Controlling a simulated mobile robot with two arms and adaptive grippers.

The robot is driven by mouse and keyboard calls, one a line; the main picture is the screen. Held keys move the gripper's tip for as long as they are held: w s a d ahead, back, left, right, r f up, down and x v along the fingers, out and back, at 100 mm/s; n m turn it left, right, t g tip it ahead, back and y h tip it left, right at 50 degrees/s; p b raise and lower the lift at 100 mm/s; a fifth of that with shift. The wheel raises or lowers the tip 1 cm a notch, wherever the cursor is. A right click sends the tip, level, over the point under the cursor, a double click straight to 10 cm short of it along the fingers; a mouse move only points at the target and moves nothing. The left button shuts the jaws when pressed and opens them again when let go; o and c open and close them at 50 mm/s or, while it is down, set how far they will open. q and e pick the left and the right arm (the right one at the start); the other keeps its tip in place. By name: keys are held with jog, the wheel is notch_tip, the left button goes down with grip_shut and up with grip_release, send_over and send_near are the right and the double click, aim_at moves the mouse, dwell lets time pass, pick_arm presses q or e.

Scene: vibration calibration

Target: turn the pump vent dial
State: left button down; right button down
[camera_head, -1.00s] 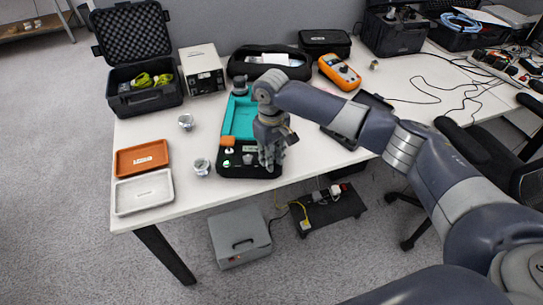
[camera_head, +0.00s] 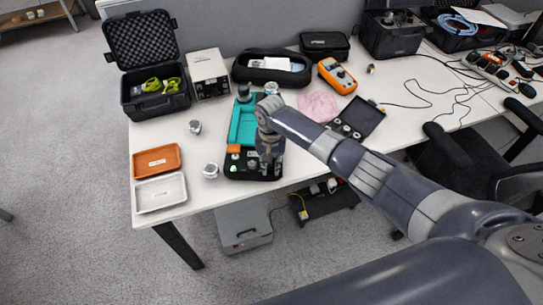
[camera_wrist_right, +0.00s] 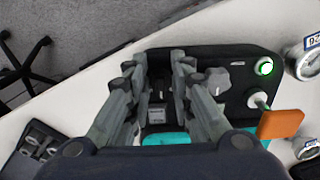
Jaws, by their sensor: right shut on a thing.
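The teal pump unit (camera_head: 242,124) with its black control panel (camera_head: 237,174) sits near the table's front edge. My right gripper (camera_head: 270,160) points down over the panel's right part. In the right wrist view the right gripper (camera_wrist_right: 158,75) has its fingers on both sides of a dark part of the panel (camera_wrist_right: 262,55). It is shut on what looks like the vent dial, mostly hidden between the fingers. Beside the fingers are a grey pointer knob (camera_wrist_right: 216,81), a lit green button (camera_wrist_right: 264,66) and a toggle with an orange tag (camera_wrist_right: 281,124). My left gripper is not in view.
Round metal gauges (camera_head: 211,170) stand left of the pump. Orange (camera_head: 156,160) and white (camera_head: 160,193) trays lie farther left. A pink cloth (camera_head: 318,105), an open black case (camera_head: 357,116) and an orange meter (camera_head: 337,75) are to the right.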

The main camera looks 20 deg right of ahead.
jog(key=m+p, duration=0.1)
jog(key=m, duration=0.1)
jog(key=m+p, duration=0.2)
jog(key=shift+w+a+r+m, duration=0.1)
jog(key=shift+a+r+m, duration=0.1)
jog(key=shift+m, duration=0.1)
jog(key=shift+w+m+p, duration=0.1)
jog(key=shift+m+p, duration=0.65)
jog(key=shift+m, duration=0.35)
jog(key=shift+w+f+m+p, duration=0.1)
jog(key=shift+m+p, duration=0.25)
jog(key=shift+m, duration=0.75)
jog(key=c, duration=1.6)
grip_release()
jog(key=shift+f, duration=0.1)
